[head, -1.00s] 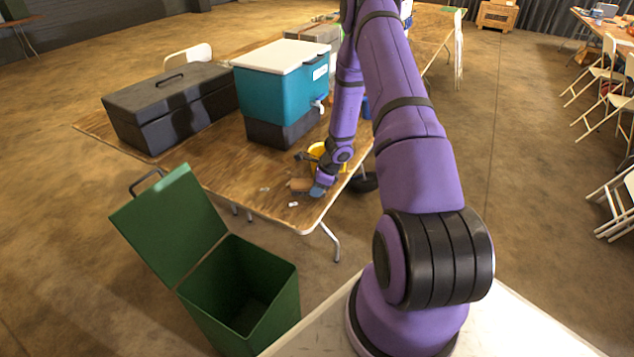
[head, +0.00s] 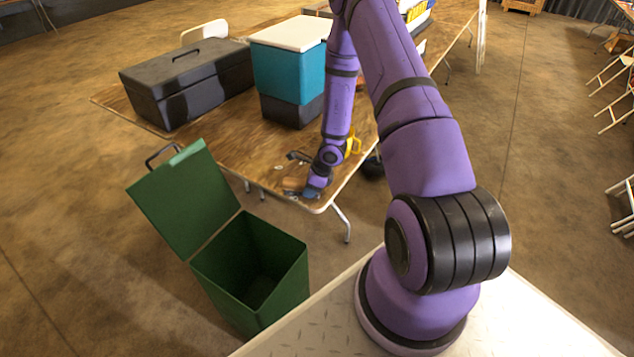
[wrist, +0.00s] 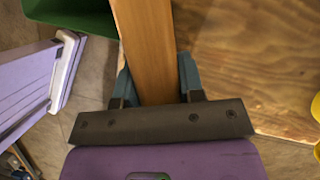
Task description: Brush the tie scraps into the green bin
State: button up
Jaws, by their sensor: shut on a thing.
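My gripper (head: 313,191) is low at the table's near corner, shut on a wooden brush. In the wrist view the brush's wooden handle (wrist: 148,50) lies between the two blue-grey fingers; its bristles are not visible. In the head view the brush (head: 293,184) is small and dark beside the fingers, close to the table edge. One small pale scrap (head: 278,167) lies on the table, left of and behind the brush. Other scraps are hidden or too small to tell. The green bin (head: 272,310) stands open below the table edge, its lid tilted back; it also shows in the wrist view (wrist: 75,14).
The wooden table (head: 225,150) carries a dark toolbox (head: 190,80) and a teal cooler (head: 288,75) with a white lid. A yellow thing (head: 353,143) is partly behind my arm.

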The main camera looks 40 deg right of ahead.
jog(key=a, duration=0.5)
jog(key=s+a, duration=0.1)
jog(key=a, duration=0.1)
jog(key=shift+s+a+r, duration=0.1)
jog(key=shift+a+r, duration=0.05)
jog(key=shift+a, duration=0.25)
jog(key=shift+d+r, duration=0.1)
jog(key=shift+r, duration=2.65)
